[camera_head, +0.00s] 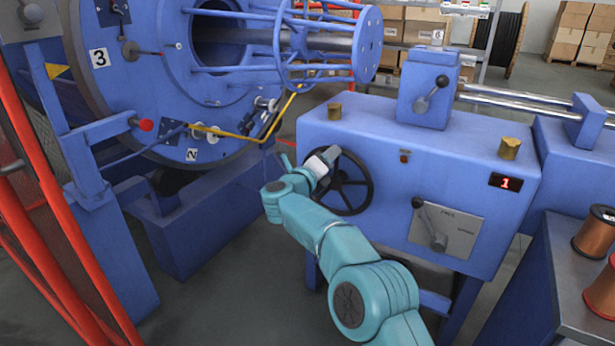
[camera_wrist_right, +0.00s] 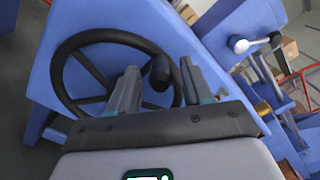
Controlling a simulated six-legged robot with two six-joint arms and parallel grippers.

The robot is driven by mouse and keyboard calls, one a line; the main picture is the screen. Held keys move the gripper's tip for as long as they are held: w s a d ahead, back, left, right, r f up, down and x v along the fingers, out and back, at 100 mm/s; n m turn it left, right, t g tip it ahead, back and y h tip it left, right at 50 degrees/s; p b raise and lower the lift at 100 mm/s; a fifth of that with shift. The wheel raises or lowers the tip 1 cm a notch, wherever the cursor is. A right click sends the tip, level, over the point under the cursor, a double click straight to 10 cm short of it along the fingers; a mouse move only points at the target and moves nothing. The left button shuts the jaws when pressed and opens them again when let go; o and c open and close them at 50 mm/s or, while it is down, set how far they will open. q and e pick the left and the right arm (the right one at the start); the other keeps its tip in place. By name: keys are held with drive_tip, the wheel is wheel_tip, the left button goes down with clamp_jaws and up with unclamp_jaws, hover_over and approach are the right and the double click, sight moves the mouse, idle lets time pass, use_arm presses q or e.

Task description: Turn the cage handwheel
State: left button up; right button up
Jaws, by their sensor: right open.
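The black cage handwheel (camera_head: 345,184) is on the front of the blue machine housing, with spokes and a rim. Its rim, spokes and black knob (camera_wrist_right: 160,73) show in the right wrist view. My right gripper (camera_head: 325,160) is at the upper left part of the wheel, partly covering it. In the right wrist view the two fingers of this gripper (camera_wrist_right: 158,85) are apart, with the knob seen between their tips. I cannot tell whether the fingers touch the knob. My left gripper is not in view.
A lever plate (camera_head: 446,230) and a red display reading 1 (camera_head: 505,182) are right of the wheel. The large blue drum (camera_head: 215,60) stands at the back left, with a red mesh guard (camera_head: 40,220) at the left edge. Copper spools (camera_head: 594,232) are at the right.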

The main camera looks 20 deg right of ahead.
drive_tip(key=p+v, duration=0.1)
drive_tip(key=v, duration=1.4)
drive_tip(key=shift+d, duration=0.1)
